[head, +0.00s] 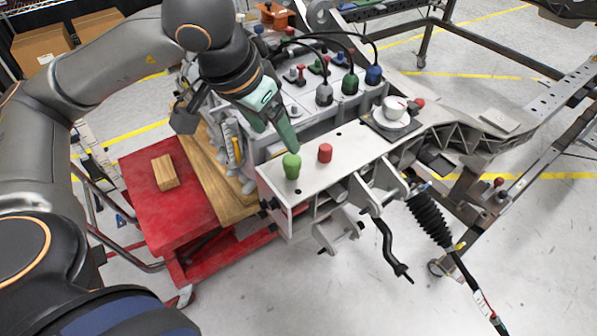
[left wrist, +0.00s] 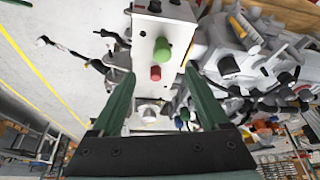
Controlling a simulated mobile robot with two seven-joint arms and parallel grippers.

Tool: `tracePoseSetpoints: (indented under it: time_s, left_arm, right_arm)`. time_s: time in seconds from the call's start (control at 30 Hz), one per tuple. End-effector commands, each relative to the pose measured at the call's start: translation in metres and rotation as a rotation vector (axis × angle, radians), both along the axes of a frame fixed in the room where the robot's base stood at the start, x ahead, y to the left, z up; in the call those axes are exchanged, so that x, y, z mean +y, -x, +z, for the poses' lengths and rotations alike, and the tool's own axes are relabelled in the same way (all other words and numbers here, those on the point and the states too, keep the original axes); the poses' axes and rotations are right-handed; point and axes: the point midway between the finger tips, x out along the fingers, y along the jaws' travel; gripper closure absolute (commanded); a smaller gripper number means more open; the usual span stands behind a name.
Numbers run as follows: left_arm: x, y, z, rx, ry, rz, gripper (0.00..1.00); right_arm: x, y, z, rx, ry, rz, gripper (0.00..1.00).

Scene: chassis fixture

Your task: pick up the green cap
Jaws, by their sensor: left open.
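The green cap (head: 291,166) stands upright near the left end of the light grey chassis top (head: 320,178). My left gripper (head: 291,148) is just above and behind it, with its green fingers pointing down. In the left wrist view the green cap (left wrist: 163,50) lies a little past the tips of the open left gripper (left wrist: 157,72), between the lines of the two fingers, and is not held. Nothing is seen gripped. My right gripper is not in view.
A red cap (head: 325,152) stands just right of the green cap. Connectors with black cables, including a blue one (head: 374,75), stand behind. A red cart (head: 160,215) with a wooden block (head: 164,172) is at the left.

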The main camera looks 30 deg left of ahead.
Motion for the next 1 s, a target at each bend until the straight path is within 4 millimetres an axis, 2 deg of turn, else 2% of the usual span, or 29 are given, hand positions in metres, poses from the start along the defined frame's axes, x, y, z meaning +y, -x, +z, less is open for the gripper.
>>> tracePoseSetpoints:
  time_s: [0.3, 0.57, 0.8, 1.0]
  left_arm:
    - [-0.003, -0.02, -0.052, 0.007, 0.0, 0.0, 0.21]
    - [-0.003, -0.028, -0.071, 0.006, -0.001, 0.0, 0.21]
    - [-0.003, -0.04, -0.104, 0.006, 0.0, -0.001, 0.21]
    - [-0.003, -0.044, -0.113, 0.003, -0.001, -0.001, 0.21]
  right_arm:
    - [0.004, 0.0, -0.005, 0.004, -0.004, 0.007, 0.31]
    - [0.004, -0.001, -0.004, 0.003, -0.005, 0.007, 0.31]
    - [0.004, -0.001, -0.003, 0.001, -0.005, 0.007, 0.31]
    - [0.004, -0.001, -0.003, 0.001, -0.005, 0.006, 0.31]
